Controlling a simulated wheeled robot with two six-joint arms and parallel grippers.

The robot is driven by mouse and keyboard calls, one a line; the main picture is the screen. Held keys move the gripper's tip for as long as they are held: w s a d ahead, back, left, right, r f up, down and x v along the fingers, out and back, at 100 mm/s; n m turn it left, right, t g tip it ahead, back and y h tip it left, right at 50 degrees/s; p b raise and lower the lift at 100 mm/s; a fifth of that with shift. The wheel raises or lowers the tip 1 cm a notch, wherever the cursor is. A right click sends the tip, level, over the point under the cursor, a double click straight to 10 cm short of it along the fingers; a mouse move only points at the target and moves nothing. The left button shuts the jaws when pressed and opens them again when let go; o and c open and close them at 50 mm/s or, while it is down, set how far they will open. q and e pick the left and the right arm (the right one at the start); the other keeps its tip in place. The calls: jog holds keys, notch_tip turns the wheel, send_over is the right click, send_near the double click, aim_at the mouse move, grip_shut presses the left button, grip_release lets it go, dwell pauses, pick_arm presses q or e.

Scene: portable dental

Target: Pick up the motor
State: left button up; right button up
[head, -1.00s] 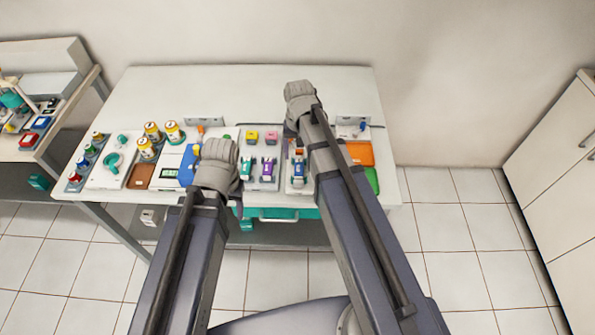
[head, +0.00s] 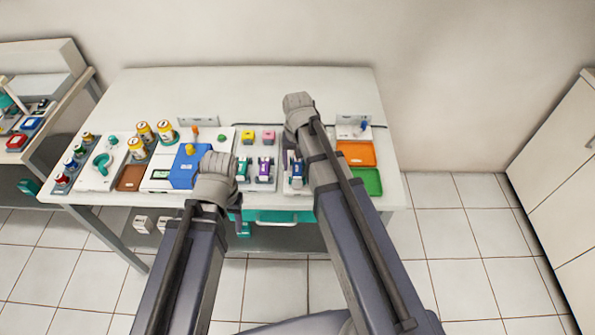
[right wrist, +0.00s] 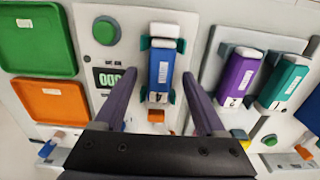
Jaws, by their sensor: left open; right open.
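Three motor-like bodies with white ends stand in cradles: a blue one (right wrist: 162,70), a purple one (right wrist: 237,77) and a teal one (right wrist: 283,82). The frames do not settle which is the motor. In the head view the purple one (head: 265,167) and the teal one (head: 243,168) stand between my arms; the blue one (head: 296,172) is beside my right arm. My right gripper (right wrist: 161,90) is open, its fingers on either side of the blue body; contact cannot be told. My left gripper (head: 226,190) is open near the table's front, its fingertips mostly hidden.
A green tray (right wrist: 37,42) and an orange tray (right wrist: 50,100) lie beside a panel with a display (right wrist: 108,77). A blue box (head: 187,170), a brown tray (head: 130,178) and several yellow cans (head: 145,131) are further left. The table's back (head: 235,90) is clear.

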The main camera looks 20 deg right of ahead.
grip_shut()
dwell(0.5)
